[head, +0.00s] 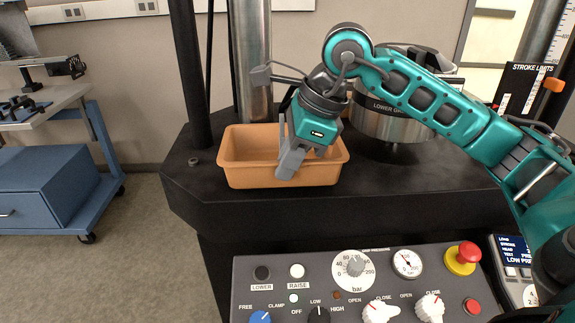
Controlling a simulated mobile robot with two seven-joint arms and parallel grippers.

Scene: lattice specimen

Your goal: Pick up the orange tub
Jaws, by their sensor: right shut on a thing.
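The orange tub (247,172) is an open rectangular bin in the head view. It sits level on the black machine bed, left of the round metal lower grip. My right gripper (291,160) reaches down over the tub from the right. Its grey fingers are shut on the tub's front wall, right of the wall's middle. The fingers and wrist hide part of the tub's inside. My left gripper is not in view.
A metal column (250,60) and a black post stand behind the tub. The metal lower grip (395,122) is close on the right. A control panel (350,290) with knobs and a red stop button lies in front. A blue cart (50,185) stands at left.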

